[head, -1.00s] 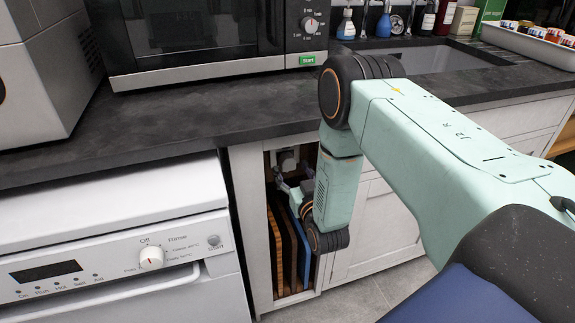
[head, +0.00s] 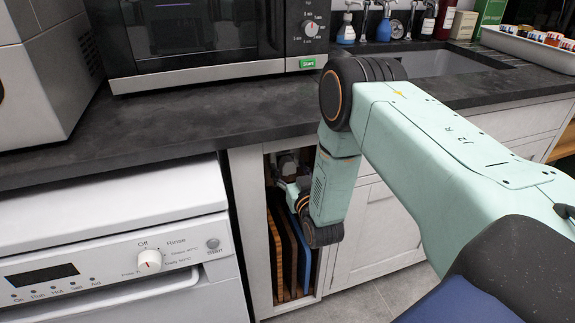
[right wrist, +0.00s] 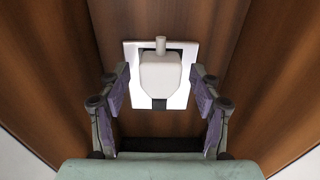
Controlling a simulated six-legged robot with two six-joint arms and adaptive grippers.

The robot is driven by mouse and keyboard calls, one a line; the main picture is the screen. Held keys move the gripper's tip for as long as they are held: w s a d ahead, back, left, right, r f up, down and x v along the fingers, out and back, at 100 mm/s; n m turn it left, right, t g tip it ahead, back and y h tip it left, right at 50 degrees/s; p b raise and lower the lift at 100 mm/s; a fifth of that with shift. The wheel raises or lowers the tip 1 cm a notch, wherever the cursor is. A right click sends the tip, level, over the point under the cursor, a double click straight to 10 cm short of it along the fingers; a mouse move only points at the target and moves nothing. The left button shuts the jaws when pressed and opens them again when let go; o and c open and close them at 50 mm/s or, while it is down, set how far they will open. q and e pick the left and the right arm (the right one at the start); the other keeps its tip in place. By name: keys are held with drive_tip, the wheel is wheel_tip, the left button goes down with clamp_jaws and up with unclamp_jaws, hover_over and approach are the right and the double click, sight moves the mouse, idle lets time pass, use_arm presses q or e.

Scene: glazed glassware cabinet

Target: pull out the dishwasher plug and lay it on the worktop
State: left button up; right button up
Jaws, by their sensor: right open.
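The white dishwasher plug (right wrist: 160,76) sits in a white wall socket (right wrist: 130,62) at the back of a narrow wooden compartment, in the right wrist view. My right gripper (right wrist: 160,98) is open, with one purple-padded finger to each side of the plug and a gap on both sides. In the head view the gripper (head: 288,172) is inside the cabinet opening, small and partly covered by my arm. The worktop (head: 190,118) is dark stone above the opening. My left gripper is not in view.
Upright boards (head: 283,250) stand in the compartment below the gripper. A white dishwasher (head: 110,245) is to the left. A microwave (head: 205,35) stands on the worktop, with a clear strip in front. Bottles (head: 384,28) stand behind the sink.

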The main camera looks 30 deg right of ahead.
sight(289, 169)
idle(0.8)
clamp_jaws()
idle(0.5)
drive_tip(key=shift+s, duration=0.1)
drive_tip(key=shift+p+v, duration=1.45)
drive_tip(key=shift+v, duration=1.45)
